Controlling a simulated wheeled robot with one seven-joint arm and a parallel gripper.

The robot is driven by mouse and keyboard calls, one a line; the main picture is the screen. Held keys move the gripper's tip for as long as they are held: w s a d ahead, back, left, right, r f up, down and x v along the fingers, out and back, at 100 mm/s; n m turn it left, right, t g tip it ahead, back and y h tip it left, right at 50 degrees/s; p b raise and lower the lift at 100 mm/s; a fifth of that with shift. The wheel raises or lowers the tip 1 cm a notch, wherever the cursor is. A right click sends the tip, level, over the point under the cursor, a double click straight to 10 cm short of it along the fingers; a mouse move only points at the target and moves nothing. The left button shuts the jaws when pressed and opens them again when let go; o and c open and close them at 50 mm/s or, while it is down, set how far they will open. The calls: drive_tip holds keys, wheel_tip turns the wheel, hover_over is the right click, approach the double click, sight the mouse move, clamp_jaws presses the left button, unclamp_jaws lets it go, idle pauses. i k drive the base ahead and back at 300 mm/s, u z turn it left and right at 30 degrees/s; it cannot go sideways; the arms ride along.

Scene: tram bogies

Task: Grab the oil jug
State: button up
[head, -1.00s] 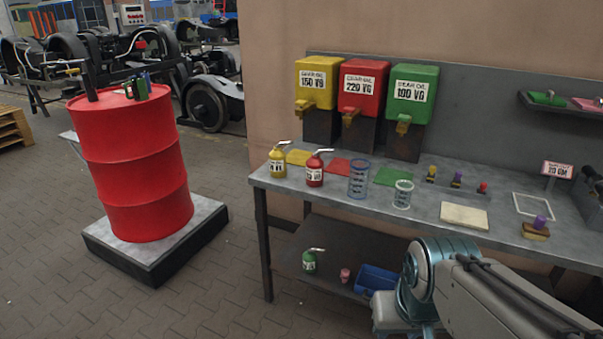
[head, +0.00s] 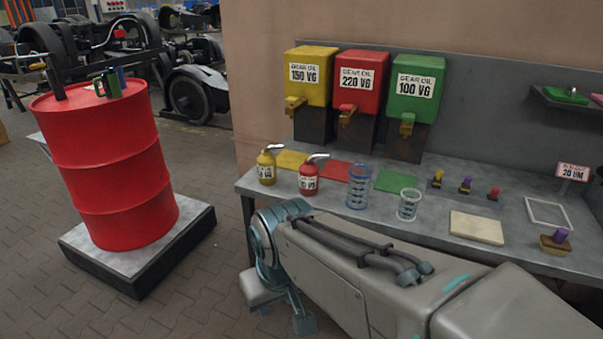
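Several jug-like vessels show, and I cannot tell which one the task means. A yellow jug (head: 266,167) with a bent silver spout stands upright at the workbench's left end. A similar red jug (head: 309,178) stands just right of it. A green can (head: 107,86) stands on the red drum at left. A green jug on the lower shelf in the earlier view is not visible now; my arm covers that area. My arm crosses the lower middle, in front of the bench. I cannot make out my gripper or its fingers.
The workbench (head: 425,222) carries a blue-ringed clear beaker (head: 358,187), a smaller beaker (head: 409,204) and a pale pad (head: 476,227). Yellow, red and green gear oil tanks (head: 416,85) stand behind. The red drum (head: 110,165) stands on a platform (head: 190,240); paved floor lies between.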

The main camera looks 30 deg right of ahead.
sight(358, 187)
drive_tip(key=z, duration=0.1)
drive_tip(key=i, duration=0.75)
drive_tip(key=z, duration=1)
drive_tip(key=i, duration=0.6)
drive_tip(key=z, duration=0.6)
